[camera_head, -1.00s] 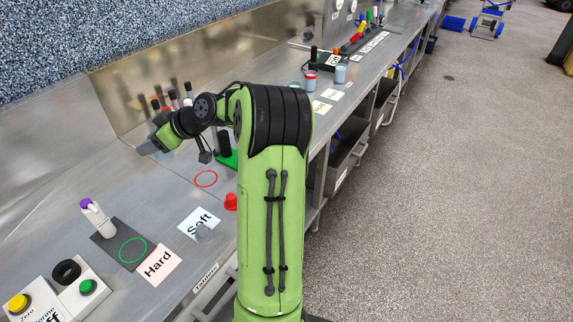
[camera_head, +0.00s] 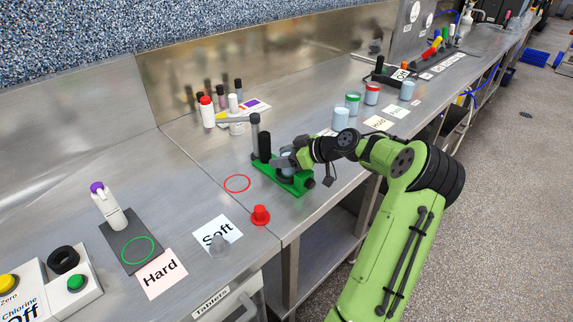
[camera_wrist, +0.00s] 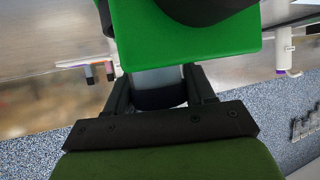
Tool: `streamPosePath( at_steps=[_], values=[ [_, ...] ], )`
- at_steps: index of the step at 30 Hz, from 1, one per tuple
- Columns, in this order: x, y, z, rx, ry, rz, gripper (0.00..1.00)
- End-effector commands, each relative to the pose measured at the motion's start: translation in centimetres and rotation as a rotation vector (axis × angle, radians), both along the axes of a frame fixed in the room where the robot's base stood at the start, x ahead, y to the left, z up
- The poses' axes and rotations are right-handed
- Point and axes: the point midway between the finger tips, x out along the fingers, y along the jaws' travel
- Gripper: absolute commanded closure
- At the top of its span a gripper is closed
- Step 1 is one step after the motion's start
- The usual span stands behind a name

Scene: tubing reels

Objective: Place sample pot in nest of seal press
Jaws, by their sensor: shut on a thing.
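The seal press (camera_head: 297,188) has a green base with a dark upright column and stands on the steel bench in the head view. My gripper (camera_head: 284,163) is at the press, above its base. It is shut on a pale blue-grey sample pot (camera_head: 287,153), mostly hidden by the fingers. In the wrist view the pot (camera_wrist: 157,78) sits between the fingers of my gripper (camera_wrist: 159,92), with a dark band below it. The green press base (camera_wrist: 185,45) crosses the top and hides part of the pot. I cannot tell whether the pot touches the nest.
Other pots, one pale blue (camera_head: 341,118), one green-banded (camera_head: 352,104) and one red-banded (camera_head: 372,94), stand right of the press. A red-capped bottle (camera_head: 207,112) stands behind left. A red cone-like piece (camera_head: 261,215) is in front.

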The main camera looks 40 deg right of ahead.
Motion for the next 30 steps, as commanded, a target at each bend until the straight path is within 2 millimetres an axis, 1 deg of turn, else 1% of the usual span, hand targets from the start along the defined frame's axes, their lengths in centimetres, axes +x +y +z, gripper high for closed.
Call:
streamPosePath(
  at_steps=[1,3,9,13,14,18,25,28,30],
  values=[
    [0.0,0.1,-0.9,0.003,0.000,0.001,0.82],
    [0.0,0.1,-1.3,0.000,0.000,0.001,0.82],
    [0.0,0.0,-1.2,-0.001,0.000,0.000,0.82],
    [0.0,0.0,-1.7,-0.002,-0.001,0.001,0.82],
    [0.0,0.0,-1.6,-0.001,0.000,0.000,0.42],
    [0.0,0.0,-1.5,-0.001,0.000,0.000,0.21],
    [0.0,0.0,-1.5,-0.001,0.000,0.000,0.21],
    [0.0,0.0,-1.0,0.000,0.000,0.000,0.21],
    [-0.9,-0.5,-0.5,-0.002,-0.001,-0.004,0.21]
  ],
)
